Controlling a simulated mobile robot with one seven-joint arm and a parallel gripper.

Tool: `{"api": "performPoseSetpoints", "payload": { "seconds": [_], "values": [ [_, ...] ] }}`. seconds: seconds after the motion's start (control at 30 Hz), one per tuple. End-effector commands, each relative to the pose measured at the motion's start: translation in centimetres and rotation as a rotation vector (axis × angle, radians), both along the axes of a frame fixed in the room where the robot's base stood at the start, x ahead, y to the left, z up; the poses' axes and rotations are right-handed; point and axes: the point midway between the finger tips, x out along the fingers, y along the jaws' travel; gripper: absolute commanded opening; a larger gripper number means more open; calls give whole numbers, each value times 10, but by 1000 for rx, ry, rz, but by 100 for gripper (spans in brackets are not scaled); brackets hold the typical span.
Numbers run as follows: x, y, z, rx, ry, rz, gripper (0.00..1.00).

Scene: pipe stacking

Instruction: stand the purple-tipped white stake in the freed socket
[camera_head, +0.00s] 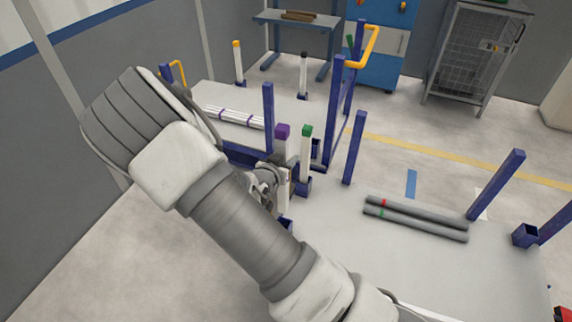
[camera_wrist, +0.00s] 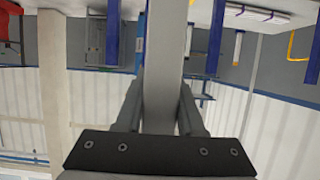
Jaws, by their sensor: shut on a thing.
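The purple-tipped white stake (camera_head: 281,148) is upright in my gripper (camera_head: 284,178), which is shut on its shaft below the purple tip. In the wrist view the pale shaft (camera_wrist: 163,60) runs between the fingers of my gripper (camera_wrist: 161,105). An open blue socket (camera_head: 285,224) shows just below the gripper, partly behind my arm.
A green-tipped white stake (camera_head: 306,152) stands close to the right of the held stake, in a blue socket (camera_head: 303,186). Blue posts (camera_head: 354,148) rise nearby. Grey pipes (camera_head: 415,218) lie on the near platform, and banded white pipes (camera_head: 233,115) lie on the far one.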

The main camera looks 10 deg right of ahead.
Motion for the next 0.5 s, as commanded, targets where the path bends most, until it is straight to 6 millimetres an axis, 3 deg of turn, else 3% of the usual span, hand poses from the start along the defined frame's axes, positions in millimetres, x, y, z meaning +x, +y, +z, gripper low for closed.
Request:
{"api": "performPoseSetpoints", "payload": {
  "seconds": [0.5],
  "values": [
    [0,1,-20,-1,-2,-14,0]
  ]
}}
